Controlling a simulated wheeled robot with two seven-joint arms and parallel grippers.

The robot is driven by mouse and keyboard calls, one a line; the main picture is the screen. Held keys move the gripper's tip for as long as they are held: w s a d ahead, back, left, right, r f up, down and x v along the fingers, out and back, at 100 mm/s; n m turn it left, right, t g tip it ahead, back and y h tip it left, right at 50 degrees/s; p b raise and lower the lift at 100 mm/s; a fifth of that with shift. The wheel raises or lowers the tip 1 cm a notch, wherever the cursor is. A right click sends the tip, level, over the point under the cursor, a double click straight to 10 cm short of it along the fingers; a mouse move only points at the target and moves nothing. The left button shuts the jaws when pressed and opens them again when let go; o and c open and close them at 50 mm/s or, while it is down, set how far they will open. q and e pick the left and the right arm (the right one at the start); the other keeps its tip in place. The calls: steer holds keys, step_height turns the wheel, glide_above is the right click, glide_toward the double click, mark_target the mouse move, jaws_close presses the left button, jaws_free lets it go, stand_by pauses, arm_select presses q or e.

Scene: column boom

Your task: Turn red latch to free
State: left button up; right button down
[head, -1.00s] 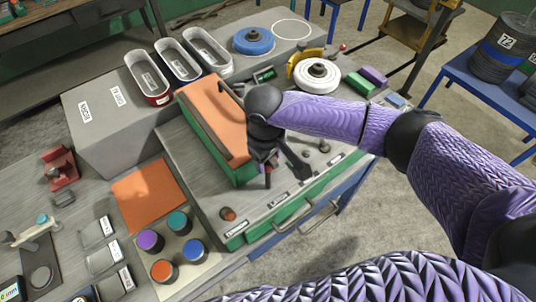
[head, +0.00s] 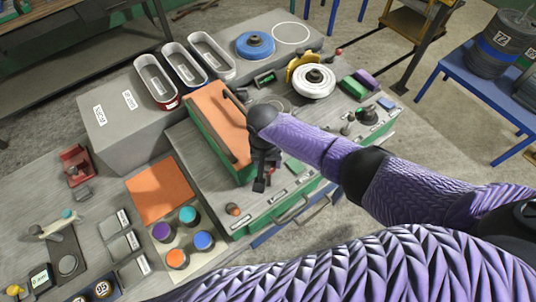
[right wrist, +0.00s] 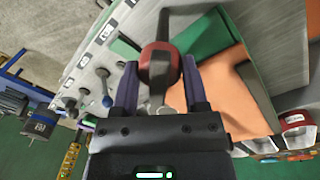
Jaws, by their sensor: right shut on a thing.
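My right gripper (head: 261,182) is low over the front of the grey-topped green cabinet (head: 215,205), beside the long orange-topped green block (head: 222,122). In the right wrist view, the red latch (right wrist: 159,64), a red and dark rounded head on a grey bar, lies between the two purple-sided fingers of the right gripper (right wrist: 160,88). The gripper is shut on it. In the head view the gripper hides most of the latch, and its exact angle cannot be told. My left gripper is not in view.
A small orange-brown knob (head: 233,209) stands on the cabinet's front strip, left of the gripper. A white wheel (head: 313,82) and blue disc (head: 255,45) are behind. Several coloured jars are at front left.

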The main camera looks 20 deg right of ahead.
steer(key=m+p, duration=0.2)
steer(key=m, duration=0.2)
steer(key=shift+r+m, duration=0.1)
steer(key=shift+m, duration=0.2)
steer(key=shift+w+m+p, duration=0.15)
steer(key=shift+m+p, duration=0.25)
steer(key=shift+m, duration=1.5)
steer(key=shift+c, duration=0.5)
jaws_free()
steer(key=r+p, duration=0.2)
steer(key=r, duration=0.2)
steer(key=r+p, duration=0.2)
steer(key=r, duration=0.2)
steer(key=shift+w+a+r+p, duration=0.1)
steer(key=shift+w+r+p, duration=0.1)
steer(key=shift+r+p, duration=0.15)
steer(key=shift+r, duration=0.55)
